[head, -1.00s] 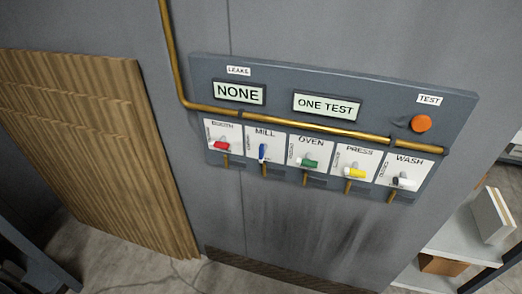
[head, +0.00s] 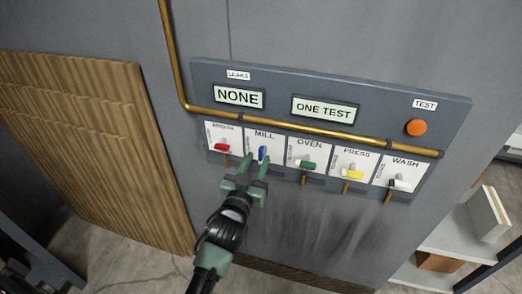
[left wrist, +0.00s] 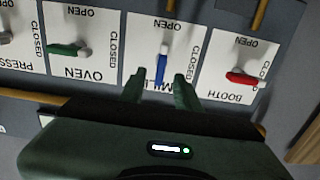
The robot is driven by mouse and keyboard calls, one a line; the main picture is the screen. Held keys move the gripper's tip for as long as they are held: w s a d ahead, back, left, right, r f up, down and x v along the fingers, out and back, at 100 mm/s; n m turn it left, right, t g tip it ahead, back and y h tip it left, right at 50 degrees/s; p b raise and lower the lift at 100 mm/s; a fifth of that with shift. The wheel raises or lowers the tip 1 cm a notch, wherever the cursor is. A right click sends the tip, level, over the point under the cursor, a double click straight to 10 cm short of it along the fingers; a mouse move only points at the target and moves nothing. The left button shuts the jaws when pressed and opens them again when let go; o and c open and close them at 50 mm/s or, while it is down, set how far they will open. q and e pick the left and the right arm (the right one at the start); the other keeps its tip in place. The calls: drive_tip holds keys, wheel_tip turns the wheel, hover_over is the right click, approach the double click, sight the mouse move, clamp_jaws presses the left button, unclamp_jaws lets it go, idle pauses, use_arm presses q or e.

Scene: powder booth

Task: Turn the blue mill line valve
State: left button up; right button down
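The blue mill valve lever (head: 263,153) is on the white MILL plate of the wall panel. It stands upright, in line with its short brass pipe. It also shows in the left wrist view (left wrist: 161,66), with OPEN at the plate's far end and CLOSED along its side. My left gripper (head: 256,160) is open at the MILL plate. In the left wrist view its two fingers (left wrist: 160,80) stand on either side of the lever's near end, with gaps visible. Part of the MILL label is hidden by the gripper. My right gripper is not in view.
The red booth lever (head: 222,147) and green oven lever (head: 307,164) lie crosswise on either side. Yellow press (head: 352,175) and white wash (head: 400,183) levers are further right. A brass pipe (head: 320,136) runs above. Displays read NONE (head: 238,96) and ONE TEST (head: 323,109). An orange button (head: 416,127) sits upper right.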

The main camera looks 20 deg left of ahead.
sight(260, 155)
use_arm(q)
drive_tip(key=shift+w+p, duration=0.3)
drive_tip(key=shift+w, duration=1.95)
clamp_jaws()
drive_tip(key=shift+f, duration=0.1)
